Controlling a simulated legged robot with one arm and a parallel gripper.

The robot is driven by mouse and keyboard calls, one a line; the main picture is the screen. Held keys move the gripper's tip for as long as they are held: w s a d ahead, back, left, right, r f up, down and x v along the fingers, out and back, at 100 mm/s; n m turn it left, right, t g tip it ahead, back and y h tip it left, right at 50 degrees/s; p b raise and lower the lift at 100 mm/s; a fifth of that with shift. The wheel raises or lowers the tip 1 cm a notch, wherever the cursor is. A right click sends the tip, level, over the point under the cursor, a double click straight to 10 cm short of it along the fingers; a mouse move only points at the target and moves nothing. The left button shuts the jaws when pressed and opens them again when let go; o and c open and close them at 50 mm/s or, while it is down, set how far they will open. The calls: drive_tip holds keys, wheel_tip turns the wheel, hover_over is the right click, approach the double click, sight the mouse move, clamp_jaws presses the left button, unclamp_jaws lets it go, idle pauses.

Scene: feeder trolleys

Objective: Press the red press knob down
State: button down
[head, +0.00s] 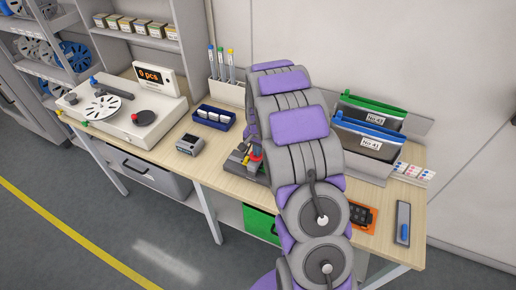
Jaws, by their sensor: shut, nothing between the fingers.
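A small red part (256,153), which looks like the red press knob, shows at the left edge of my arm. It sits over a small dark grey fixture (236,167) on the wooden bench. My grey and purple arm rises from the bottom of the view, bends over and comes down beside this fixture. The arm covers the right part of the fixture and some of the red part. My gripper is hidden behind the arm links, so I cannot see its fingers or whether they touch the knob.
The wooden bench (206,172) carries a white reel counter (120,124), a grey device (190,144), a blue tray (214,117) and two dark bins (368,143) on the right. A blue-handled item (403,222) lies at the right front. Open floor lies to the left.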

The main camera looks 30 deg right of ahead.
drive_tip(key=shift+s+a+f, duration=0.15)
drive_tip(key=shift+s+f, duration=0.1)
drive_tip(key=shift+f, duration=0.05)
drive_tip(key=shift+w+r, duration=0.1)
drive_tip(key=shift+r, duration=0.4)
wheel_tip(320, 180, up, 13)
drive_tip(key=s+p, duration=0.1)
drive_tip(key=p, duration=0.1)
drive_tip(key=shift+r, duration=0.2)
drive_tip(key=s+a+r+n+g+b, duration=0.1)
drive_tip(key=s+a+r+n, duration=0.15)
drive_tip(key=s+a, duration=0.45)
drive_tip(key=s+a+r+n+g+b, duration=0.1)
drive_tip(key=s+a+r+n, duration=0.2)
drive_tip(key=s, duration=0.7)
drive_tip(key=s+a+n+b, duration=0.1)
drive_tip(key=s+a+n, duration=0.1)
drive_tip(key=s, duration=0.8)
drive_tip(key=s+a+f+n+g+b, duration=0.1)
drive_tip(key=s+a+n, duration=0.2)
drive_tip(key=s, duration=0.7)
drive_tip(key=shift+s+a+f, duration=0.2)
drive_tip(key=shift+s+a, duration=0.15)
drive_tip(key=shift+a, duration=0.35)
